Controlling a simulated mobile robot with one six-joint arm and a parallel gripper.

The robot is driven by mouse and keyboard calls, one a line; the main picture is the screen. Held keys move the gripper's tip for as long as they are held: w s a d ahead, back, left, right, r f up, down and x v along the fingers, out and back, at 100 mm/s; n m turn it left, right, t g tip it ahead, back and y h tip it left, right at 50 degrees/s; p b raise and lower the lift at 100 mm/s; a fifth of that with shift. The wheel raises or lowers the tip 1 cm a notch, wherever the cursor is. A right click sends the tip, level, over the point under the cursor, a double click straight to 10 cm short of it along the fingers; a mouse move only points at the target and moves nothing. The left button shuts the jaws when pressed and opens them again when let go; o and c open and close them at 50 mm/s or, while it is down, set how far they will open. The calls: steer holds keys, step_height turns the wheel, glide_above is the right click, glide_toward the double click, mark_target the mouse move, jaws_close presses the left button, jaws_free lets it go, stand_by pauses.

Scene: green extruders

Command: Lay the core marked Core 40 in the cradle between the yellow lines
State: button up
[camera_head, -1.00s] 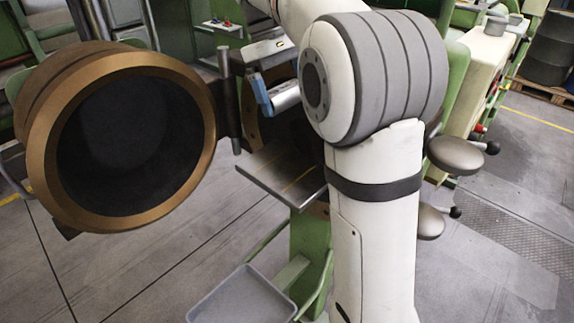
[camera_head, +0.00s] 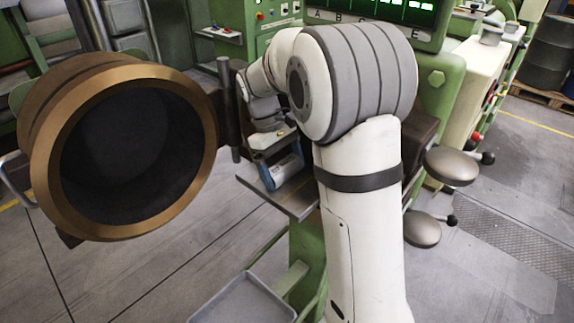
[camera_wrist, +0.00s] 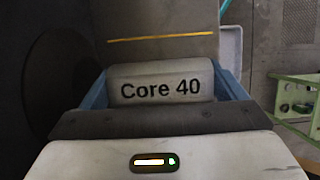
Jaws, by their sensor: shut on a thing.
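My gripper (camera_head: 283,172) has blue fingers shut on a light grey core. The wrist view shows the core (camera_wrist: 160,84) lying crosswise between the fingers, with "Core 40" printed on its side. In the head view, the core is over a grey metal plate (camera_head: 304,207) on a green stand. In the wrist view, one yellow line (camera_wrist: 160,37) crosses the grey surface just beyond the core. A second line is not visible, probably behind the core or gripper. I cannot tell whether the core touches the plate.
A large bronze ring with a dark bore (camera_head: 40,190) stands left of the plate, close to my gripper. A grey tray (camera_head: 245,300) is low in front. A green machine with a lit display (camera_head: 385,10) is behind. Round grey knobs (camera_head: 452,166) project on the right.

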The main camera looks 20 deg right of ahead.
steer(key=shift+f, duration=0.15)
steer(key=o, duration=1)
steer(key=shift+c, duration=0.2)
steer(key=b+v, duration=0.1)
steer(key=v, duration=1.1)
steer(key=shift+b, duration=0.3)
